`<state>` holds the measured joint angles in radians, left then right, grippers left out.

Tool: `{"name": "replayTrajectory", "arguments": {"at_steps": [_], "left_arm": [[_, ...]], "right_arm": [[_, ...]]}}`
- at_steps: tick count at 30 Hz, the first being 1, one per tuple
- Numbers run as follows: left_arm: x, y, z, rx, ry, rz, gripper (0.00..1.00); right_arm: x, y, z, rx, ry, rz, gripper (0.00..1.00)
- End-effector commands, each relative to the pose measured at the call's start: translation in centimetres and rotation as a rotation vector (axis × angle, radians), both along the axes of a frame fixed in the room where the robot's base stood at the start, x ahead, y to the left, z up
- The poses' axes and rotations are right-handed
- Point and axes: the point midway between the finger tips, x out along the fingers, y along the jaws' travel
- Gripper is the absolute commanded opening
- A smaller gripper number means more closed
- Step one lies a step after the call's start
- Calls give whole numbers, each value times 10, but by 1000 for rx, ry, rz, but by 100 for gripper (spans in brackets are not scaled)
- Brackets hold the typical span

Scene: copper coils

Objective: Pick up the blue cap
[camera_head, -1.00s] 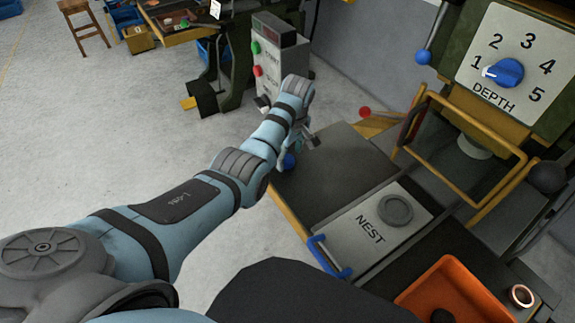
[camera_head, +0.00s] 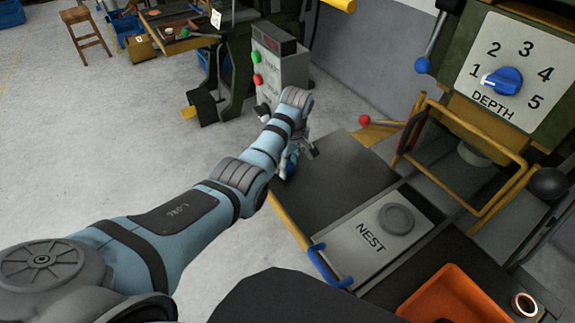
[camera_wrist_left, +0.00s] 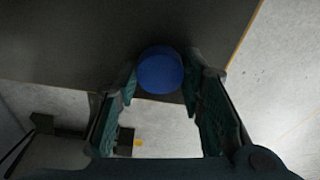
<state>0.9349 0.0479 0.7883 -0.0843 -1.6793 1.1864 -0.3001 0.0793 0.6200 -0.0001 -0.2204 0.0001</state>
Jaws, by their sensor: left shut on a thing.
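The blue cap (camera_wrist_left: 160,72) is round and sits between the fingertips of my left gripper (camera_wrist_left: 158,84) in the left wrist view. The gripper is shut on it, with one finger on each side. In the head view the left gripper (camera_head: 296,155) is over the near left part of the dark table, mostly hidden by my own wrist. Only a bit of the blue cap (camera_head: 291,170) shows there. Whether the cap touches the table cannot be told. My right gripper is not in view.
The dark table (camera_head: 340,180) has bare room right of the gripper. A plate marked NEST (camera_head: 365,245) with a blue handle (camera_head: 325,268) lies nearer. An orange tray (camera_head: 450,285) and a copper coil (camera_head: 524,306) are at lower right. A press with a yellow guard (camera_head: 465,215) stands right.

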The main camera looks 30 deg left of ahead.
Motion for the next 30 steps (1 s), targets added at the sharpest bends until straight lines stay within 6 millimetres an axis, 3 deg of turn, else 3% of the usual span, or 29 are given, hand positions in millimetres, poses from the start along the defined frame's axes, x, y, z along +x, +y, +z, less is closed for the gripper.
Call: {"name": "replayTrajectory", "arguments": {"at_steps": [5,15,18,24,30], "left_arm": [[1,0,38,1,-5,1,11],[1,0,144,1,-4,1,11],[1,0,172,0,-2,1,11],[0,0,193,0,0,0,11],[0,0,194,0,0,0,11]], "right_arm": [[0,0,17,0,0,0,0],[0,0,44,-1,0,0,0],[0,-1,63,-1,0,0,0],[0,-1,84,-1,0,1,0],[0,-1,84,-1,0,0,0]]}}
